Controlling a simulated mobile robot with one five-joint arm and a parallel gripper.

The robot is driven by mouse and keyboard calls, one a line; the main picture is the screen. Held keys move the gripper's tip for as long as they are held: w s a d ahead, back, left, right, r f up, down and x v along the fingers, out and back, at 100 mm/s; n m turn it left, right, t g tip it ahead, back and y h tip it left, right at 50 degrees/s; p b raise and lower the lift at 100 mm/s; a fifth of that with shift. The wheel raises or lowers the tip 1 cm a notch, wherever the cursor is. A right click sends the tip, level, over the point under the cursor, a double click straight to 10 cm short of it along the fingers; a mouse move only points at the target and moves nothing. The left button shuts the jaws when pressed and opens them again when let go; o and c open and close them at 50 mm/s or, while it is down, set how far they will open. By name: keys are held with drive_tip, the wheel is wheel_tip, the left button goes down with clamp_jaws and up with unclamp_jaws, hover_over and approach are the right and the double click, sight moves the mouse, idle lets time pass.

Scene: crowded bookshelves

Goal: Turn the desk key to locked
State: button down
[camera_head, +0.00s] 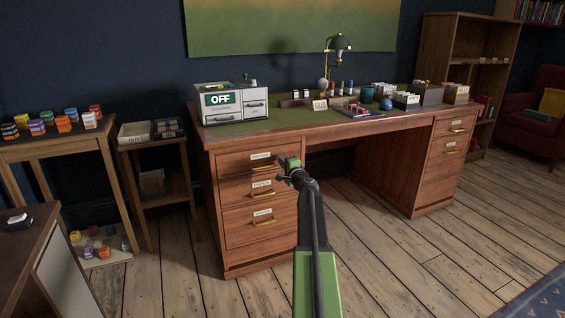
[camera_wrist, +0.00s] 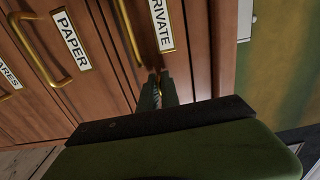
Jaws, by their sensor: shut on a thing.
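The wooden desk (camera_head: 345,135) stands against the dark wall. Its left stack has three labelled drawers; the top one, the PRIVATE drawer (camera_head: 233,163), also shows in the wrist view with its label (camera_wrist: 161,24) and brass handle (camera_wrist: 130,32). My gripper (camera_head: 286,167) is at the right end of this drawer's front. In the wrist view my gripper (camera_wrist: 158,90) has its narrow fingers close together against the drawer front, beside the label. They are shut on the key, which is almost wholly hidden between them. I cannot tell which way the key is turned. The drawer looks closed.
The PAPER drawer (camera_head: 234,190) and its handle (camera_wrist: 38,48) are below. A grey box marked OFF (camera_head: 231,101), a lamp (camera_head: 340,45) and small items stand on the desktop. Small tables stand left. The wooden floor (camera_head: 365,255) in front is clear.

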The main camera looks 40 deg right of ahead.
drive_tip(key=shift+d, duration=0.15)
drive_tip(key=shift+m, duration=0.4)
drive_tip(key=m, duration=0.4)
drive_tip(key=shift+m, duration=0.4)
drive_tip(key=m, duration=0.9)
drive_tip(key=shift+m, duration=1.6)
